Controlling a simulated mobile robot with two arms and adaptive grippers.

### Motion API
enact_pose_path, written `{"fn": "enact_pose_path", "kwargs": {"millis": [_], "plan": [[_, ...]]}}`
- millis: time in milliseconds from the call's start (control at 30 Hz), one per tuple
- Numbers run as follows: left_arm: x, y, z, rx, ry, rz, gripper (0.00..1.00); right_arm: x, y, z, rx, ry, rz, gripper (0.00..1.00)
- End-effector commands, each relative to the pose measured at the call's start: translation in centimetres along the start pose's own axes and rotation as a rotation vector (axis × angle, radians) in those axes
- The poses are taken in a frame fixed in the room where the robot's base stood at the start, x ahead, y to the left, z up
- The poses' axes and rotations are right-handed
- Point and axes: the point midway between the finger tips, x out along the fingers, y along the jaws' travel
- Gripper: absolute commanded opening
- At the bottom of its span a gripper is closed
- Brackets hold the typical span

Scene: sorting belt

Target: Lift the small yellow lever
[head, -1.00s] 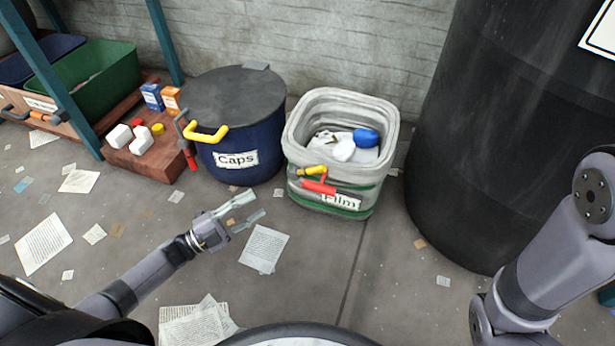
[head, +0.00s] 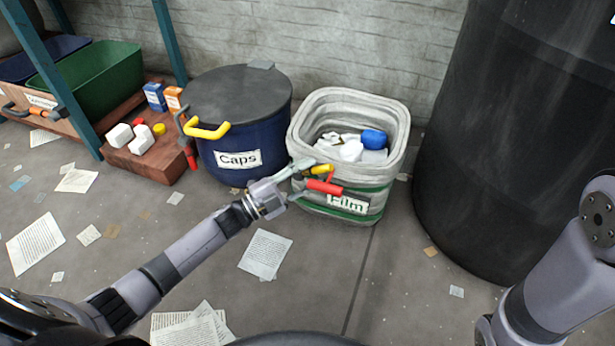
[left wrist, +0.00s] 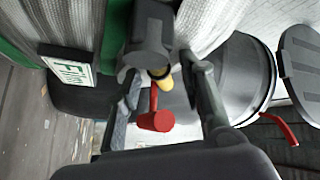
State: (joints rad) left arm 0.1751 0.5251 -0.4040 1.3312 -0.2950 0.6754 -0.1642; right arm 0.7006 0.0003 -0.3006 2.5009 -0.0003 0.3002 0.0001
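The small yellow lever (head: 318,169) sticks out from the front of the pale bin labelled Film (head: 298,138). A red lever (head: 324,187) is mounted close below it. My left gripper (head: 306,178) is open, with its fingertips at these two levers. In the left wrist view, the yellow lever's tip (left wrist: 163,79) and the red lever (left wrist: 156,121) both show between the spread fingers. A dark mount hides part of the yellow lever there. I cannot tell whether a finger touches either lever. My right gripper is out of view.
A blue bin labelled Caps (head: 225,135) with a larger yellow handle (head: 206,131) stands left of the Film bin. A big black barrel (head: 480,150) stands to the right.

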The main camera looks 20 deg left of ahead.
Motion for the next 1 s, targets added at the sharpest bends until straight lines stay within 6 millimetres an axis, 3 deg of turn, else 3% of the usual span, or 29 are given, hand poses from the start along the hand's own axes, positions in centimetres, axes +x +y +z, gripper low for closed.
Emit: {"fn": "enact_pose_path", "kwargs": {"millis": [167,700,1000], "plan": [[0.01,-0.02,-0.03,0.0,0.0,0.0,0.36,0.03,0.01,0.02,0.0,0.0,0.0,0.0],[-0.03,0.0,0.0,0.0,0.0,0.001,0.01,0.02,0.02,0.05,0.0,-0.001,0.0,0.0],[-0.05,0.02,0.01,0.0,0.0,0.001,0.0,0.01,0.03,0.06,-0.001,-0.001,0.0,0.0]]}}
